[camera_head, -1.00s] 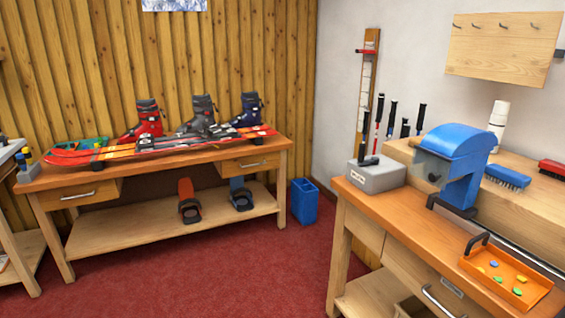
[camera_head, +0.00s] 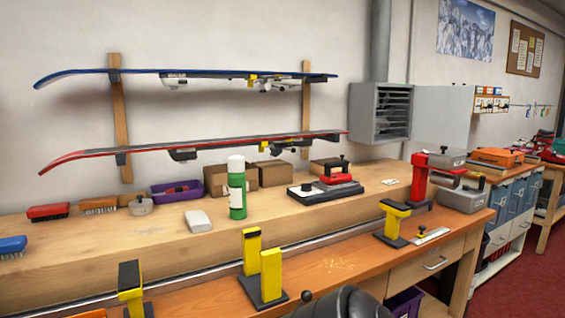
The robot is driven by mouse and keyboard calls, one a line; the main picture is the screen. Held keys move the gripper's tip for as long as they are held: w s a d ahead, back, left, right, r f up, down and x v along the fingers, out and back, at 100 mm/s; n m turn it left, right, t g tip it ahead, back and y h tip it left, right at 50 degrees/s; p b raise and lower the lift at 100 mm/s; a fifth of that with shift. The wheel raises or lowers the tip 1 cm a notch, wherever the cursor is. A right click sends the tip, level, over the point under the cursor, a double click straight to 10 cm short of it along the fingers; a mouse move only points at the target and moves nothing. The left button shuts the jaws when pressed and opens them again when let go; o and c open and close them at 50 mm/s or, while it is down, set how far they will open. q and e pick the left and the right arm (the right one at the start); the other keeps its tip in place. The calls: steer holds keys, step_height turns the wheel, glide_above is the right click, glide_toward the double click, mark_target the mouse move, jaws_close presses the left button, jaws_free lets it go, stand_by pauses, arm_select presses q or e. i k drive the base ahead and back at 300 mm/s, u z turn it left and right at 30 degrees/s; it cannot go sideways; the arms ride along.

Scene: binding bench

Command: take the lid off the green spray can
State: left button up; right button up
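The green spray can (camera_head: 237,203) stands upright on the raised wooden shelf of the bench, a little left of the middle of the view. Neither of my grippers can be made out in this view, and nothing is touching the can.
A white block (camera_head: 198,221) lies left of the can, with brushes further left. Cardboard boxes (camera_head: 276,173) and a purple bin (camera_head: 178,191) stand behind. Yellow-and-black vise posts (camera_head: 271,275) rise in front. A dark rounded shape (camera_head: 345,302) is at the bottom edge.

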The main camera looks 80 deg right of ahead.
mark_target(235, 164)
steer(key=z, duration=2.65)
